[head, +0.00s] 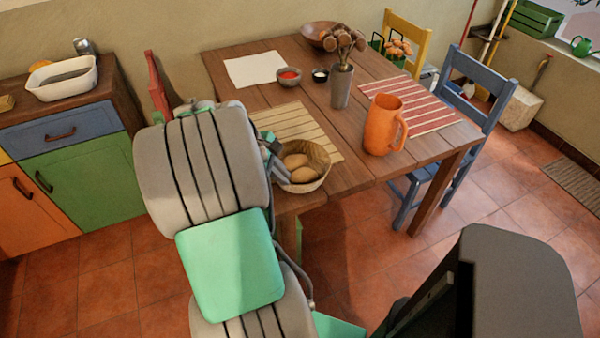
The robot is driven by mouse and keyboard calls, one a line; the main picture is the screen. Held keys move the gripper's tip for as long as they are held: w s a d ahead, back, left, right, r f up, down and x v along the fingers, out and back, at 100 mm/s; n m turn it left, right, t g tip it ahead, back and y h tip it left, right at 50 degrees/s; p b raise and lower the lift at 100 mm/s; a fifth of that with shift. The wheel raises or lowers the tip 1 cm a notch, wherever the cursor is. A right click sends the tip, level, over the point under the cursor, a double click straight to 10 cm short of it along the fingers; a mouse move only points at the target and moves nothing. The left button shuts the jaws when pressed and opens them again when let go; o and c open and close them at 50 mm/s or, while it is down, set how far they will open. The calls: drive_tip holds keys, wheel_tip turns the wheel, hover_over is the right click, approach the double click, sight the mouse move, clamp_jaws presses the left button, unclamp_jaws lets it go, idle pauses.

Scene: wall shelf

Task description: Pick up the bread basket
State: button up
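The bread basket (318,158) is a round, light tan woven bowl with a few bread rolls (296,166) in it. It sits at the near edge of the wooden table, next to the yellow striped placemat. My gripper (277,167) is at the basket's left rim, and my arm covers much of it. I cannot tell whether the fingers are open or shut, or whether they touch the rim.
On the table (365,185) stand an orange pitcher (381,126) right of the basket, a vase of dried flowers (341,88) behind it, and small bowls. A blue chair (480,95) stands at the right. A cabinet (75,170) is at the left.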

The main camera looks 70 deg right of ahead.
sight(292, 184)
drive_tip(key=x, duration=0.6)
drive_tip(key=shift+w+d+f, duration=0.1)
drive_tip(key=shift+d+f, duration=0.05)
drive_tip(key=shift+f, duration=0.2)
clamp_jaws()
drive_tip(key=shift+r, duration=0.2)
idle(0.9)
drive_tip(key=shift+r, duration=1.5)
drive_tip(key=w+a+r+p, duration=0.1)
drive_tip(key=w+a+r, duration=0.8)
drive_tip(key=a, duration=0.1)
drive_tip(key=shift+w+a+r+p, duration=0.2)
drive_tip(key=shift+a+r+p, duration=0.1)
drive_tip(key=shift+r, duration=0.1)
